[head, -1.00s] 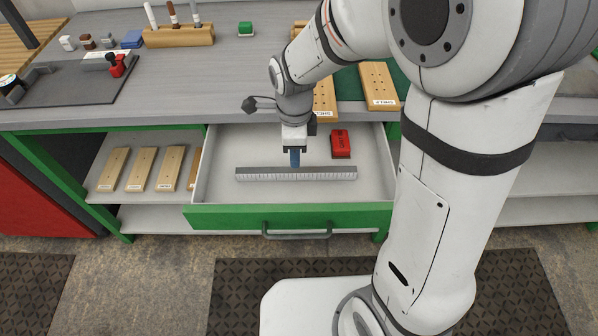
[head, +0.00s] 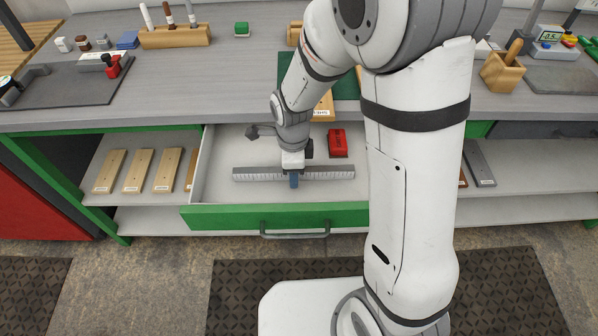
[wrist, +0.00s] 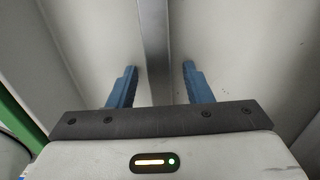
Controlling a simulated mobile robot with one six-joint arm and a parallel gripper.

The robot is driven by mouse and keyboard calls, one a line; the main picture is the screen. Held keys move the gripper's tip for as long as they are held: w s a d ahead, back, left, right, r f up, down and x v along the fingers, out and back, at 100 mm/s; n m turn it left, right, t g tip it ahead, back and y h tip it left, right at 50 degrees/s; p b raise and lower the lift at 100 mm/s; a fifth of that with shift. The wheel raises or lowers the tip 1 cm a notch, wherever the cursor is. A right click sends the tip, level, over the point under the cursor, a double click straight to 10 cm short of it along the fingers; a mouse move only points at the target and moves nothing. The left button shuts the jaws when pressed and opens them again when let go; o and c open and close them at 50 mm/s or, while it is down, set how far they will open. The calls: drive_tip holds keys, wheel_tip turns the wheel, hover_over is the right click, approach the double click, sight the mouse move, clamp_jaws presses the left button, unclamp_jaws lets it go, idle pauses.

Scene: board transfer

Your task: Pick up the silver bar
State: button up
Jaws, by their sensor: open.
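The silver bar (head: 330,172) is a long, grey, ruler-like strip with marks along its front face. It lies across the floor of the open drawer (head: 215,172), running left to right in the head view. My gripper (head: 294,181) points down at the middle of the bar and hides a short part of it. In the wrist view the bar (wrist: 153,45) runs between the two blue fingers of my gripper (wrist: 157,82), with a gap on each side. The jaws are open and hold nothing.
A red block (head: 338,143) lies in the drawer behind the bar. The drawer's green front (head: 230,217) with its handle (head: 294,233) is on the near side. Wooden pieces (head: 139,170) lie on a shelf to the left. The counter (head: 200,85) is above and behind.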

clamp_jaws()
idle(0.4)
drive_tip(key=shift+r, duration=0.1)
